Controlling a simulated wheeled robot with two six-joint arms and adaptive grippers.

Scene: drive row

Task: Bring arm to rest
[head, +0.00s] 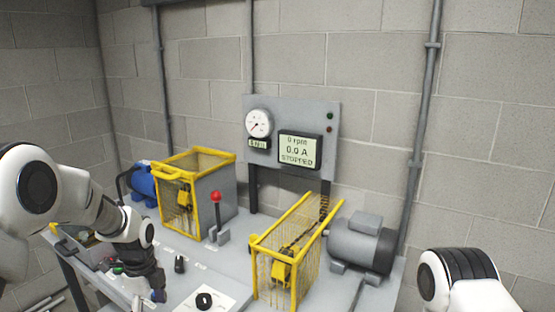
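My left arm (95,210) reaches in from the left, bent down over the bench. My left gripper (157,292) points down near the bench's front left part; its fingers are small and dark, and I cannot make out whether they are open or shut. I see nothing clearly held in it. Part of my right arm (462,275) shows at the lower right corner, and its gripper is out of view.
The grey bench (190,262) carries a yellow-framed guard (172,205), a red-knobbed lever (216,205), a second yellow guard (285,265), a grey motor (358,243) and a black dial (204,300). A panel display (299,149) reads 0 rpm, 0.0 A, STOPPED.

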